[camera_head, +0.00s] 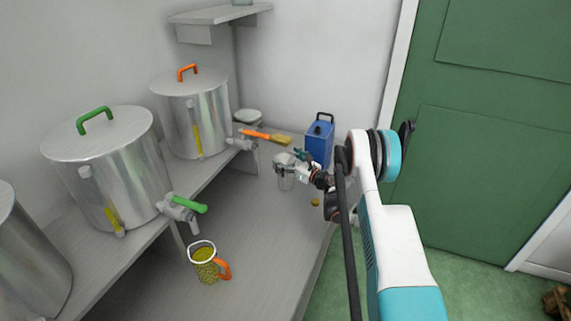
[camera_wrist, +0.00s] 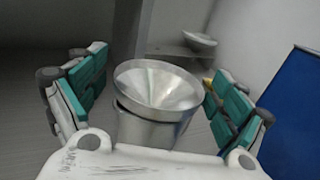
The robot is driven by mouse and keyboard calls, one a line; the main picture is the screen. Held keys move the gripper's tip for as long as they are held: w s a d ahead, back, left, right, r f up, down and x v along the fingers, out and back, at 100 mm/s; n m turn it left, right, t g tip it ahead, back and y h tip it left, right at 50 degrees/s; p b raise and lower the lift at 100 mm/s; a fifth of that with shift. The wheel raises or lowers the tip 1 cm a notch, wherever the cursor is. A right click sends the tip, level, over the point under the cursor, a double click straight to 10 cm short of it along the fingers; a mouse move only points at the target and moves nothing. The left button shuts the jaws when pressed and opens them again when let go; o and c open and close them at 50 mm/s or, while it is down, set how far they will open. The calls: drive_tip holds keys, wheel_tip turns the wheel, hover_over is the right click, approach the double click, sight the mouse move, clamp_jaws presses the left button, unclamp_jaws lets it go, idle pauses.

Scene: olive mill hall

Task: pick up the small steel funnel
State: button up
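The small steel funnel (camera_wrist: 158,88) shows in the wrist view as a wide, shiny cone with its mouth up. It sits at the top of a steel cylinder (camera_wrist: 150,130); whether the two are separate pieces is hard to tell. In the head view the funnel and cylinder (camera_head: 285,178) stand on the grey bench near its far end, partly hidden by my gripper. My gripper (camera_head: 298,165) is open, and it also shows in the wrist view (camera_wrist: 160,78) with one teal-padded finger on each side of the funnel. No clear contact shows.
A blue can (camera_head: 318,142) stands close to the right of the funnel. Steel tanks (camera_head: 108,165) with taps line the raised shelf at left. A jug of olives (camera_head: 206,262) stands nearer. The middle bench is clear.

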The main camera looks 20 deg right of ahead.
drive_tip(key=c, duration=0.8)
drive_tip(key=shift+o, duration=0.2)
drive_tip(key=shift+r, duration=0.15)
